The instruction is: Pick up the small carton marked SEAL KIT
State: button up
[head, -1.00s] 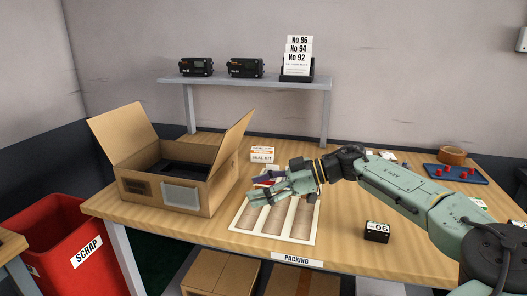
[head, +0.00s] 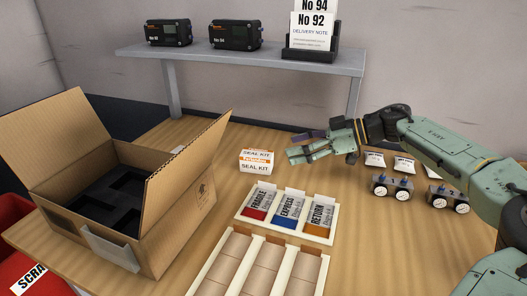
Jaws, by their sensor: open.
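The small carton marked SEAL KIT (head: 256,161), white with an orange band, stands on the wooden packing table, behind the label tray. My gripper (head: 296,147) is to the right of the carton, apart from it, with its fingers pointing left towards it. The fingers are open and nothing shows between them.
An open cardboard box (head: 185,215) with a black insert stands at left, its flaps raised. A tray of FRAGILE, EXPRESS and RETURN labels (head: 245,217) lies in front of the carton. A shelf (head: 190,60) stands behind.

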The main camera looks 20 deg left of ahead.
aim_at(268, 155)
jog(key=x, duration=0.5)
jog(key=shift+s+r+p, duration=0.1)
jog(key=shift+s+p, duration=0.05)
jog(key=shift+p, duration=0.15)
jog(key=p+x, duration=0.1)
jog(key=x, duration=0.4)
jog(key=shift+a+f, duration=0.2)
jog(key=shift+f, duration=0.15)
jog(key=shift+c, duration=0.4)
jog(key=c, duration=1.2)
